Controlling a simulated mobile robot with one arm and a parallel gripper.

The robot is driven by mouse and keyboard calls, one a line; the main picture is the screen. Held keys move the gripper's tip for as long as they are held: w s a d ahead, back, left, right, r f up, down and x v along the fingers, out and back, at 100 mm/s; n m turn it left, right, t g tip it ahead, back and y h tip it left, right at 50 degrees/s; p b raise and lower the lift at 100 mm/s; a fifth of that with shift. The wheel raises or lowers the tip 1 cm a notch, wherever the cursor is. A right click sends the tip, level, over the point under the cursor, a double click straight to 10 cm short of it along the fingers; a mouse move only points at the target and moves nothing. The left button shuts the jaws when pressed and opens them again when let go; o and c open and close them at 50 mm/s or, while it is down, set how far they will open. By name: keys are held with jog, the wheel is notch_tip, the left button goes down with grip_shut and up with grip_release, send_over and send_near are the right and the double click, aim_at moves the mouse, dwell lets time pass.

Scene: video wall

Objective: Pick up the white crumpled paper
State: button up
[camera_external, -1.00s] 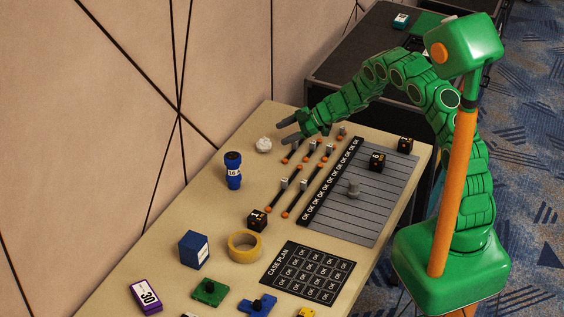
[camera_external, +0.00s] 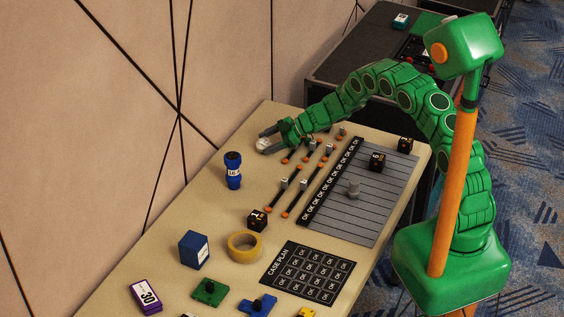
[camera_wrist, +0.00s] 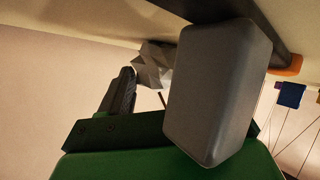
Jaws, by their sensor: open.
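The white crumpled paper (camera_external: 262,145) lies at the far left end of the tan table (camera_external: 205,211), near the wall. My gripper (camera_external: 265,143) is open, with its grey fingers around the paper, one on the far side and one on the near side. In the wrist view the paper (camera_wrist: 154,65) shows as a grey-white faceted lump beyond my gripper (camera_wrist: 165,95), between the dark finger and the large grey finger. The large finger hides part of that view. I cannot tell whether either finger touches the paper.
A blue bottle-like item (camera_external: 233,170) stands in front of the paper. Several dark rods with orange ends (camera_external: 290,200) lie to its right. A grey striped mat (camera_external: 370,205) holds black cubes. A tape roll (camera_external: 244,246) and blue box (camera_external: 194,250) sit nearer.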

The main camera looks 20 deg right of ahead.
aim_at(269, 141)
jog(key=shift+a+f, duration=0.1)
jog(key=shift+a, duration=0.05)
jog(key=c, duration=0.7)
jog(key=shift+o, duration=0.2)
jog(key=shift+r, duration=0.4)
notch_tip(269, 141, up, 3)
jog(key=shift+s+f, duration=0.1)
jog(key=shift+s, duration=0.05)
jog(key=s+d+r, duration=0.6)
jog(key=s+r, duration=0.3)
jog(key=s, duration=0.3)
jog(key=shift+s+r, duration=0.2)
jog(key=shift+r, duration=0.05)
